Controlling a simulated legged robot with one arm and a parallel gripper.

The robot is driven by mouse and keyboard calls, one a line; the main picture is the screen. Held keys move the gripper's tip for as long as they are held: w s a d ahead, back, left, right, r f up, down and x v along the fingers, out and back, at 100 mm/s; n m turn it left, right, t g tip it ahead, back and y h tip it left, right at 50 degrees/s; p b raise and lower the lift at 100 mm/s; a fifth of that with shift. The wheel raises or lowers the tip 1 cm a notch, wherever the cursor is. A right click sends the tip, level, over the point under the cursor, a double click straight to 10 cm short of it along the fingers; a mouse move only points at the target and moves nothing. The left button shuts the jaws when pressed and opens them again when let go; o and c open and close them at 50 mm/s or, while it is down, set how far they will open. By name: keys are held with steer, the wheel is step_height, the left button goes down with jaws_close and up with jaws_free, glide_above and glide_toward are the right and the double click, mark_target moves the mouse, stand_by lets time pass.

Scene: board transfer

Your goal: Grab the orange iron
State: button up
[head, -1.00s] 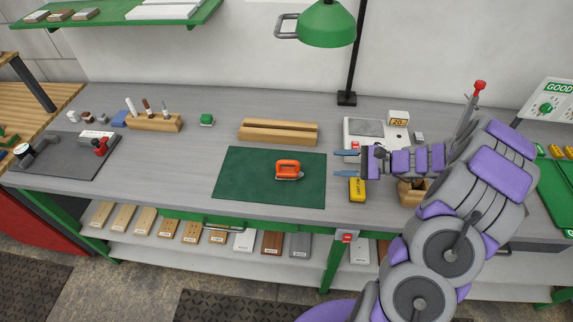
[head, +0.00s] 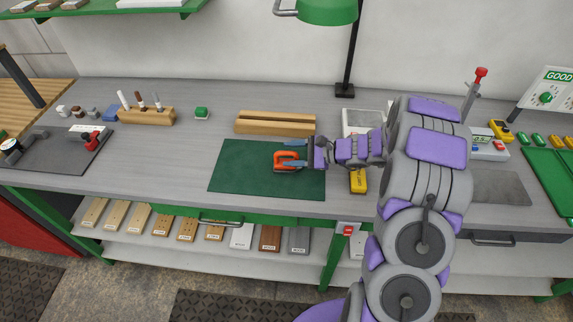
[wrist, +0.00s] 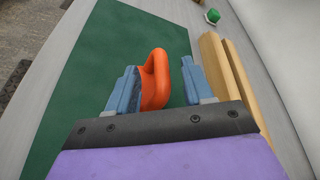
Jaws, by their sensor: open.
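The orange iron (head: 290,159) lies on the green mat (head: 235,180) in the middle of the bench. In the head view my gripper (head: 291,153) reaches in from the right and its fingertips are at the iron. In the wrist view the orange iron (wrist: 157,78) shows between the two blue fingers of my gripper (wrist: 160,85). It is close to the left finger, with a gap on the right. The fingers are apart. I cannot tell whether the left finger touches the iron. The iron's lower part is partly hidden by the gripper.
A wooden grooved block (head: 275,124) lies just behind the mat. A yellow tool (head: 358,181) lies to the right, below my arm. A green lamp (head: 327,10) hangs above the back. The mat's left part is clear.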

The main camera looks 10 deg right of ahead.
steer(key=shift+x, duration=1.1)
steer(key=shift+d+r, duration=0.1)
steer(key=shift+d, duration=0.3)
steer(key=c, duration=0.3)
steer(key=shift+s+a, duration=0.1)
steer(key=shift+a, duration=0.1)
jaws_close()
